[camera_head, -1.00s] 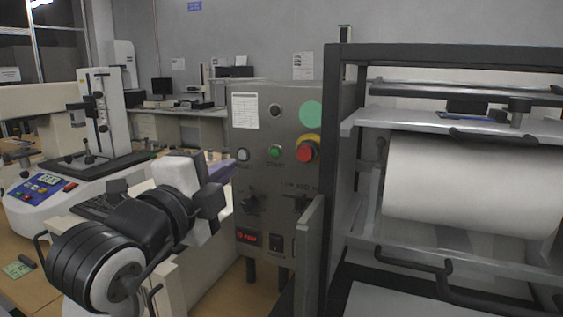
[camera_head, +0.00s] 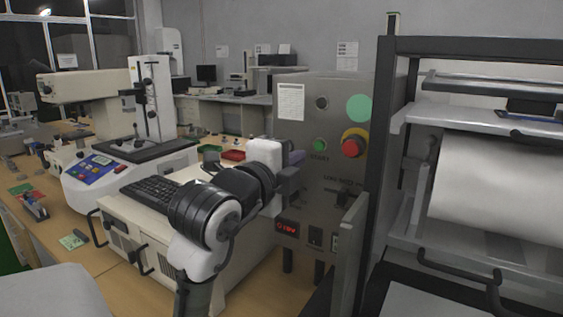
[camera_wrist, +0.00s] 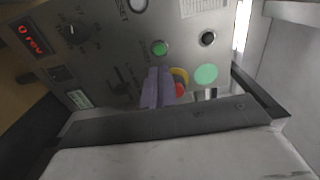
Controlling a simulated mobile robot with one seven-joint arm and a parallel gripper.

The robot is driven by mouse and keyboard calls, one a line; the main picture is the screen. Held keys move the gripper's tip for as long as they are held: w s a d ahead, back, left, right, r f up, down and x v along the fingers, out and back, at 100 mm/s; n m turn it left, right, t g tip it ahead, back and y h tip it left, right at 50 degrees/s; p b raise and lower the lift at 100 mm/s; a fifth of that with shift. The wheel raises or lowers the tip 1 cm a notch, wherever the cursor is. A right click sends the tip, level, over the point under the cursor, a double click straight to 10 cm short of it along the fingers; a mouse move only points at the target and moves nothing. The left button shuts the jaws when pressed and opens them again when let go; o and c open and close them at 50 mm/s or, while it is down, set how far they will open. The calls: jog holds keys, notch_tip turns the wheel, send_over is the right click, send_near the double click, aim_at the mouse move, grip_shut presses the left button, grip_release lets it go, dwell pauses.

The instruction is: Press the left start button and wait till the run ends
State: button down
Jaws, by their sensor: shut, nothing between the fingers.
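A grey control panel (camera_head: 300,110) stands upright ahead. Its green start button (camera_head: 319,145) has a START label under it and sits left of a red stop knob (camera_head: 352,147) on a yellow collar. In the wrist view the green button (camera_wrist: 160,48) is just beyond the fingertips of my gripper (camera_wrist: 159,70). The purple-grey fingers are shut and empty; contact with the button cannot be told. In the head view my gripper (camera_head: 297,158) is at the panel's left part. The red display (camera_wrist: 32,39) reads "0 rev".
A black frame (camera_head: 384,160) with a large white roll (camera_head: 500,190) stands right of the panel. A bench instrument (camera_head: 125,165) and a keyboard (camera_head: 150,190) are at left. The wrist view shows a white button (camera_wrist: 138,5) and a dark knob (camera_wrist: 72,31) on the panel.

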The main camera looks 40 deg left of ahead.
aim_at(319, 146)
jog(key=p+x, duration=0.1)
jog(key=x, duration=0.6)
